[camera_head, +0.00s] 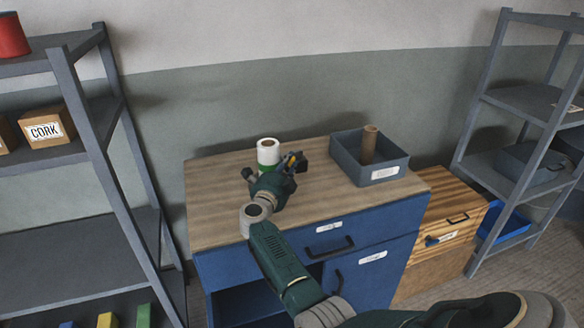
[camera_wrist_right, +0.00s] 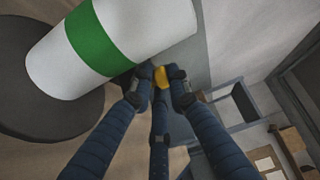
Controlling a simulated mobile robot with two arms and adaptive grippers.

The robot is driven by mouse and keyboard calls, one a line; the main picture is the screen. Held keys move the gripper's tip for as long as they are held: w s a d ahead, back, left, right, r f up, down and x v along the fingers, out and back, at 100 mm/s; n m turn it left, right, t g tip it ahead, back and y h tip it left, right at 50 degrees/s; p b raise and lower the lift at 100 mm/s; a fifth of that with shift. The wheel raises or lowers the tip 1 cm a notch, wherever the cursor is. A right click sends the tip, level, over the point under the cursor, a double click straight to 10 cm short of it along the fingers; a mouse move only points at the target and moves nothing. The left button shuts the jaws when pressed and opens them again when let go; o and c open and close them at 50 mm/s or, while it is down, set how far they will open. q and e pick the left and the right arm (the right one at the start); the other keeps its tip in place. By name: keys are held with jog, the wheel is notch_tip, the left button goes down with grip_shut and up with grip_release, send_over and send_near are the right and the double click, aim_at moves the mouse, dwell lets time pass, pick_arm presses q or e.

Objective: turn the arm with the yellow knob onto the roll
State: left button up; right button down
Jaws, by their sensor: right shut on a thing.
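The roll (camera_head: 268,152) is white with a green band and stands upright near the back of the wooden-topped cabinet. In the right wrist view the roll (camera_wrist_right: 105,42) sits on a dark round base (camera_wrist_right: 40,105). My right gripper (camera_head: 296,158) is just right of the roll. In the wrist view its fingertips (camera_wrist_right: 161,76) are shut on the yellow knob (camera_wrist_right: 162,77), close beside the roll's side. I cannot tell whether the arm touches the roll. My left gripper is not in view.
A grey bin (camera_head: 347,158) with a brown cardboard tube (camera_head: 369,145) stands right of the gripper on the cabinet top (camera_head: 222,190). Shelf racks stand left (camera_head: 85,125) and right (camera_head: 465,125). The top's left part is clear.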

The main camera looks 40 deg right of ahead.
jog(key=shift+w+r, duration=0.1)
jog(key=shift+r, duration=0.15)
jog(key=c, duration=1.7)
grip_release()
jog(key=shift+f, duration=0.1)
jog(key=shift+f, duration=0.1)
jog(key=shift+s+a+f, duration=0.1)
jog(key=shift+s+a, duration=0.15)
jog(key=shift+a, duration=0.1)
jog(key=v, duration=0.6)
jog(key=shift+s+a, duration=0.25)
